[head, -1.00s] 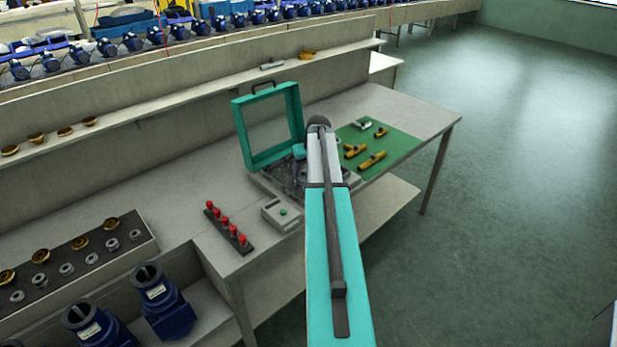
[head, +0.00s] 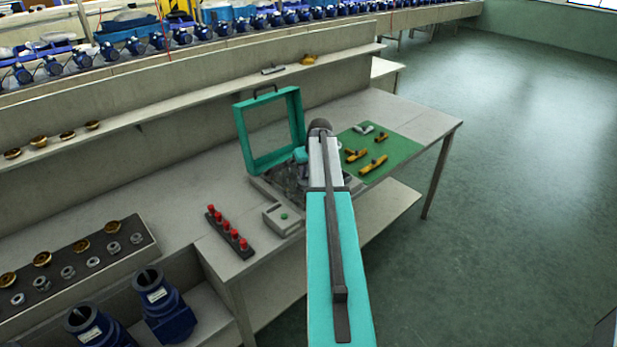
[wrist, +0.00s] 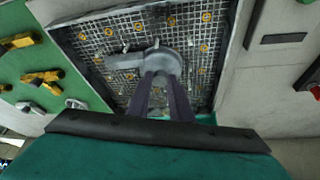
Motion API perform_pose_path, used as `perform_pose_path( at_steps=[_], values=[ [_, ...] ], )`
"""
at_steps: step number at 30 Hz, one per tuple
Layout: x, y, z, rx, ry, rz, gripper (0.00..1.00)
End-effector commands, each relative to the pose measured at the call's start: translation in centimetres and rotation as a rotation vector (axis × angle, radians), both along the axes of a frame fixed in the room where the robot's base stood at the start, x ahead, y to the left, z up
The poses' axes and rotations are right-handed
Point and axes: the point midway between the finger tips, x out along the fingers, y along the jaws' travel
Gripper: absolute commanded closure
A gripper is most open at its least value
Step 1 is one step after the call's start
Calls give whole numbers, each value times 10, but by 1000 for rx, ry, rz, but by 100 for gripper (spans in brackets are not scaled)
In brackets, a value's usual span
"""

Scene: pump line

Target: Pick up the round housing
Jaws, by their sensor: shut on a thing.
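The round housing (wrist: 160,62) is a grey, round part with a pipe-like arm to its left in the wrist view. It is over the gridded bed of a fixture (wrist: 205,22); I cannot tell whether it touches the bed. My gripper (wrist: 162,82) is shut on the housing's near side, with both dark fingers reaching to it. In the head view my arm hides the housing and the fingers. The fixture's teal frame lid (head: 243,140) stands open.
A green mat (head: 405,146) with yellow fittings and a grey one lies right of the fixture. A grey box with a green button (head: 283,217) and a rack of red knobs (head: 228,230) stand left of my arm. A shelf runs behind.

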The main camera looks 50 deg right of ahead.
Motion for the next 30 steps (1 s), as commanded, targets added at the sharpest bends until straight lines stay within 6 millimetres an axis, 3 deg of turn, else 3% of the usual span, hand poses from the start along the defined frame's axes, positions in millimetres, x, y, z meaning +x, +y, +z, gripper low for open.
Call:
perform_pose_path(
  at_steps=[7, 19, 30],
  values=[
    [-1, 1, 1, 4, 7, 2, 100],
    [-1, 1, 33, 2, 3, 0, 100],
    [-38, 23, 35, 2, 2, 0, 100]
  ],
)
